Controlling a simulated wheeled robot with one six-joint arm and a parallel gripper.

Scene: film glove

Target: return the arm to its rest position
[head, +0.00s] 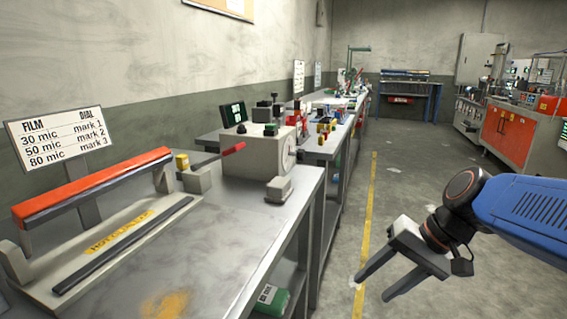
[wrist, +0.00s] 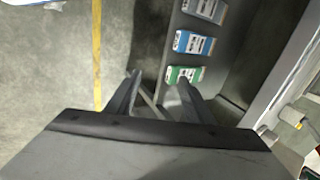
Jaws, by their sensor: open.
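My gripper (head: 372,289) hangs in the air over the floor, to the right of the metal workbench (head: 270,235) in the head view. My blue arm reaches in from the right edge. The two dark fingers are apart with nothing between them. In the wrist view the open fingers (wrist: 158,79) point toward the floor and the lower shelf (wrist: 185,65) beside the bench. No object is held.
A heat sealer with a red bar (head: 95,187) and a beige machine with a dial (head: 262,155) stand on the bench. Boxes lie on the lower shelf, including a green box (wrist: 184,75) and a blue box (wrist: 194,43). The aisle floor (head: 420,180) is clear.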

